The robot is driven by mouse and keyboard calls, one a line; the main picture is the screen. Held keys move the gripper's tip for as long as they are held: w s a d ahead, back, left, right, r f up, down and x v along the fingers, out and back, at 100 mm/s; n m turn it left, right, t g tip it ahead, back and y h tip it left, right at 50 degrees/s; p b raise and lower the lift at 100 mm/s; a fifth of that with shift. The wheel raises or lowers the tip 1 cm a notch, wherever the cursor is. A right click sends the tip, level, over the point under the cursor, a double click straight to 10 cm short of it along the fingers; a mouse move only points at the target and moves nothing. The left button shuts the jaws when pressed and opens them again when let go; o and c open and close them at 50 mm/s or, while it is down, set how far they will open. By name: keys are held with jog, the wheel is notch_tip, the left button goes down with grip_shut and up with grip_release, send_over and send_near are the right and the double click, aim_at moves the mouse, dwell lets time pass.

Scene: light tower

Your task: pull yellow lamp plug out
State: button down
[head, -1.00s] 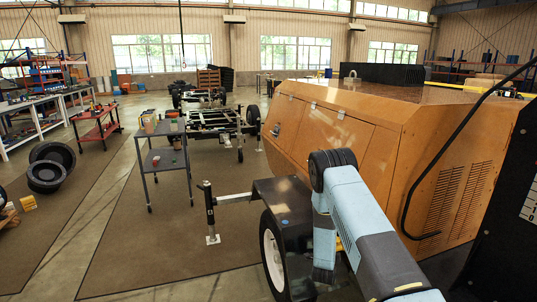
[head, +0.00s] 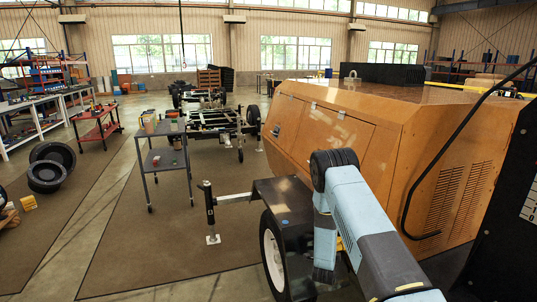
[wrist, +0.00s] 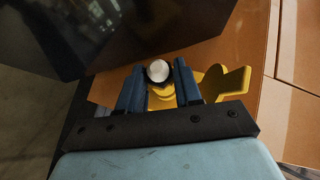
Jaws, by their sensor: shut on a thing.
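In the wrist view my gripper (wrist: 157,82) has its two blue fingers closed around a yellow plug (wrist: 162,92). A round white face with a dark rim (wrist: 158,71) shows at the fingertips, just beyond the yellow part. I cannot tell from this view whether the plug is still seated in a socket. A larger yellow piece (wrist: 226,82) sticks out to the right of the right finger. In the head view the gripper and plug are hidden behind my arm, beside the orange light tower housing (head: 335,130).
A large dark panel (wrist: 130,35) lies close above the fingers in the wrist view, with orange panelling (wrist: 298,95) at right. In the head view a black fender and wheel (head: 272,255) stand near my arm. A grey cart (head: 165,160) stands farther left on open floor.

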jog(key=shift+w+a, duration=0.15)
jog(key=shift+a, duration=0.25)
dwell(0.6)
jog(key=shift+a, duration=0.1)
jog(key=shift+s+a, duration=0.3)
jog(key=shift+a, duration=0.45)
jog(key=shift+s+a, duration=0.25)
jog(key=shift+a, duration=0.45)
jog(key=shift+s+a, duration=0.3)
jog(key=shift+a, duration=0.45)
